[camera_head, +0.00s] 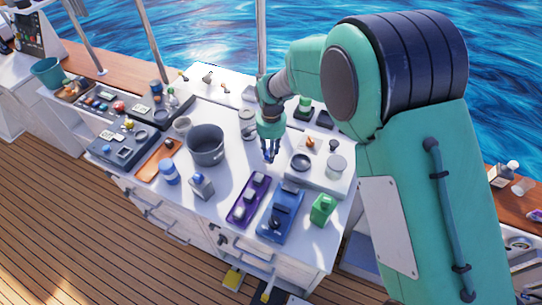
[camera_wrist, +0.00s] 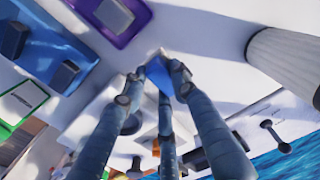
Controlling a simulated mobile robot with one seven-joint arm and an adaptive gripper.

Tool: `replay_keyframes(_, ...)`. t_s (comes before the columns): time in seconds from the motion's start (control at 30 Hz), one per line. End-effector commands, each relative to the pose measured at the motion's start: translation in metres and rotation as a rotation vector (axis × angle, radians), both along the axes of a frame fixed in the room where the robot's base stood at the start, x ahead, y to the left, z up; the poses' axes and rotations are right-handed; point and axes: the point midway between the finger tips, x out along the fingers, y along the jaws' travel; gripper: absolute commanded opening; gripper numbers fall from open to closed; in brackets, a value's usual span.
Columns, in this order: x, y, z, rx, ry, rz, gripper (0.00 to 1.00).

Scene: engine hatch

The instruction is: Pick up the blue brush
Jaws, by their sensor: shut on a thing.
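My gripper (camera_wrist: 160,70) is shut on the blue brush (camera_wrist: 160,78) in the wrist view. Only a blue part of the brush shows between the fingers, with a pale tip at its upper end; the rest is hidden by the fingers. In the head view my gripper (camera_head: 270,157) points down over the white worktop (camera_head: 225,180), right of the grey pot. The brush is too small to make out there.
A purple tray (camera_head: 248,200), a blue tray (camera_head: 281,210) and a green canister (camera_head: 322,208) stand at the front. The grey pot (camera_head: 206,145) is to the left. A white panel (camera_head: 325,178) with round fittings lies to the right.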

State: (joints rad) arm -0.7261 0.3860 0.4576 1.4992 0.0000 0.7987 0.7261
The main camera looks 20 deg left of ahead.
Motion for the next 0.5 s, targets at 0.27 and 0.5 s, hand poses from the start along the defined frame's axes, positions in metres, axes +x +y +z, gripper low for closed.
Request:
replay_keyframes(0.27,0.0,0.0,0.045,0.002,-0.002,0.0,0.0)
replay_keyframes(0.5,0.0,0.0,0.064,0.0,-0.001,0.0,0.0)
